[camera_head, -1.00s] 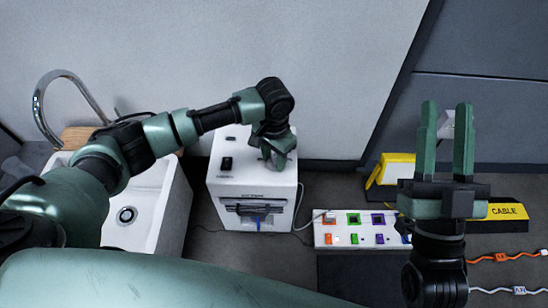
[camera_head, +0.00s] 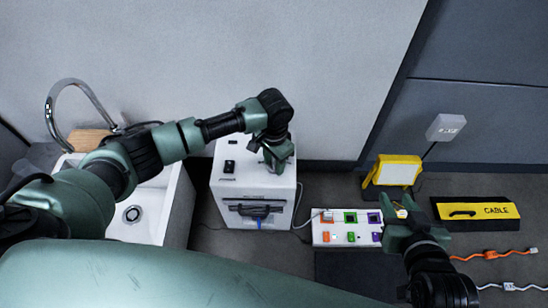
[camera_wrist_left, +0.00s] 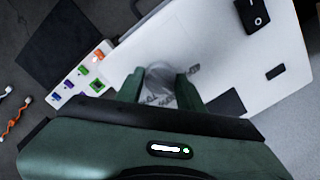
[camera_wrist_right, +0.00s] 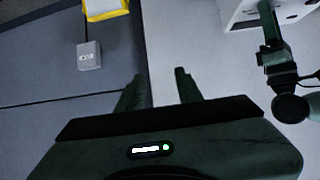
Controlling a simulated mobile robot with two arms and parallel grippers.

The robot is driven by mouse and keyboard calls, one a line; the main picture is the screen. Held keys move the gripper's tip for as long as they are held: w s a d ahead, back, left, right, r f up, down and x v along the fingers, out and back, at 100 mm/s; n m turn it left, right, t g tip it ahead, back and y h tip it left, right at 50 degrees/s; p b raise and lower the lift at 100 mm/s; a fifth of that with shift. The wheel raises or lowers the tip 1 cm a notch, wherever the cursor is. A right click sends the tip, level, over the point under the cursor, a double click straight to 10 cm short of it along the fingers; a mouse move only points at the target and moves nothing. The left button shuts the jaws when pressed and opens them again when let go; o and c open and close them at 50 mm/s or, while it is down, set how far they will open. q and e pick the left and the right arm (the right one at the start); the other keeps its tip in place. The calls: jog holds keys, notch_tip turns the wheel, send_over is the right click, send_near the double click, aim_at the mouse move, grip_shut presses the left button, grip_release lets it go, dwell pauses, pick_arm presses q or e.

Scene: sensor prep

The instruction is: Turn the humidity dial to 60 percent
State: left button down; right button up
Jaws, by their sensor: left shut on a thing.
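The white box-shaped device (camera_head: 228,190) stands on the floor in the head view, right of the sink. A round grey dial (camera_wrist_left: 161,72) on its top face shows between my left fingers in the left wrist view. Blurred printed marks surround it, and I cannot read its setting. My left gripper (camera_head: 277,160) points down on the right part of the device's top, shut on the dial. In the head view the gripper hides the dial. My right gripper (camera_head: 399,212) is open and empty over the right end of the power strip; its fingers (camera_wrist_right: 158,88) stand apart in the right wrist view.
A white sink (camera_head: 160,218) with a tap stands at left. The white power strip (camera_head: 330,238) with coloured sockets lies right of the device.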

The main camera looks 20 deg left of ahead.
pick_arm(q)
jog(key=shift+r+m+p, duration=0.15)
jog(key=shift+m+p, duration=0.15)
jog(key=shift+p, duration=0.35)
jog(key=shift+m+p, duration=0.4)
jog(key=shift+p, duration=0.3)
jog(key=shift+m+p, duration=0.9)
jog(key=shift+p, duration=0.1)
pick_arm(e)
jog(key=shift+s+d+f+g+h, duration=0.5)
jog(key=shift+s+d+f+g, duration=1.15)
jog(key=shift+s, duration=1.75)
jog(key=shift+s+d+f+g+h, duration=0.6)
jog(key=shift+s+f+g, duration=0.3)
jog(key=shift+s+g, duration=2)
pick_arm(q)
jog(key=m+p, duration=0.1)
jog(key=m, duration=0.1)
jog(key=shift+m+p, duration=0.3)
jog(key=shift+p, duration=0.05)
jog(key=shift+m, duration=0.4)
pick_arm(e)
jog(key=s+x, duration=0.1)
jog(key=x, duration=0.6)
jog(key=shift+a+f, duration=0.15)
jog(key=shift+f, duration=0.45)
jog(key=shift+w+t, duration=0.1)
jog(key=shift+t, duration=0.15)
